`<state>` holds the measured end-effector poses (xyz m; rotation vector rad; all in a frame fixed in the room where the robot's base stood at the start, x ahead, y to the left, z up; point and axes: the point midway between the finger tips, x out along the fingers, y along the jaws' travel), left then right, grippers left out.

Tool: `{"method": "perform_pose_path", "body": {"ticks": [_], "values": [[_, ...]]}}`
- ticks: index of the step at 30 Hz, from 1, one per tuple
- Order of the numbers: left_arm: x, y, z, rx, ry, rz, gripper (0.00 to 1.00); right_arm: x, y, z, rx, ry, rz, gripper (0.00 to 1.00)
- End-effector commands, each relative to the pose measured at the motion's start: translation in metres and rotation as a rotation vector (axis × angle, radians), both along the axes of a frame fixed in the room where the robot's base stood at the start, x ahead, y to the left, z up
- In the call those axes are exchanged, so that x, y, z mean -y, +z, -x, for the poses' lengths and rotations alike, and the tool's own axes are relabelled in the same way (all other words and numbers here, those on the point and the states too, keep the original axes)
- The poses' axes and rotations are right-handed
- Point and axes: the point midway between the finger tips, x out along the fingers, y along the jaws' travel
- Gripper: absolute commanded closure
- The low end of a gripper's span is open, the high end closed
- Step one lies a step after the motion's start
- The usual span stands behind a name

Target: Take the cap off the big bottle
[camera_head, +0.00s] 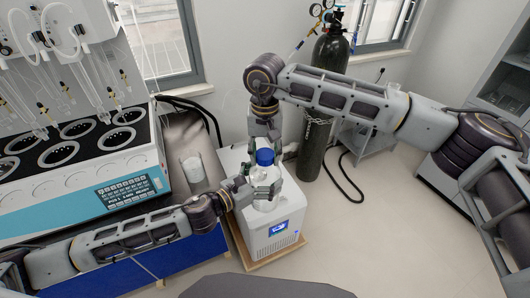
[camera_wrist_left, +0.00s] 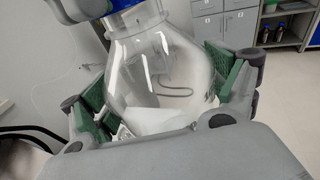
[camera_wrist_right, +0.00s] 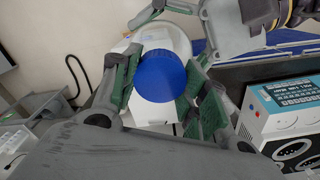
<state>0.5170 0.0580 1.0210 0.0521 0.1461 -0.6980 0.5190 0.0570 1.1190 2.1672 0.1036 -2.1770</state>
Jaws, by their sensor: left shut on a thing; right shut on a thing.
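The big bottle is clear glass with a blue cap (camera_head: 265,157). It stands upright on the white box-shaped device in the head view. My left gripper (camera_head: 258,187) is shut around the bottle's body; in the left wrist view its green pads flank the clear bottle (camera_wrist_left: 160,85). My right gripper (camera_wrist_right: 160,88) comes from above and is shut on the blue cap (camera_wrist_right: 158,76), which lies between its green pads. The cap sits at the bottle's neck; whether it is loosened cannot be told.
The white device (camera_head: 275,232) has a small blue screen. The multi-place distiller (camera_head: 85,150) stands at the left, with a clear beaker (camera_head: 193,168) beside it. A dark gas cylinder (camera_head: 318,130) stands behind. The floor at the right is clear.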

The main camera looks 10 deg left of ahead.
Motion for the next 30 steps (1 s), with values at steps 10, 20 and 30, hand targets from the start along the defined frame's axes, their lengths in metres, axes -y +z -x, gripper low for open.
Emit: {"method": "perform_pose_path", "body": {"ticks": [10,20,30], "values": [[0.0043,0.0028,0.0034,0.006,-0.012,0.002,0.79,-0.0005,0.0015,-0.0021,0.007,0.271,-0.004,0.85],[0.0042,0.0029,0.0034,0.007,-0.012,0.003,0.79,-0.0008,0.0015,-0.0014,0.006,0.467,-0.005,0.85],[0.0035,0.0027,0.0025,0.006,-0.009,0.003,0.79,-0.0006,0.0015,-0.0017,0.007,0.465,-0.004,0.85]]}}
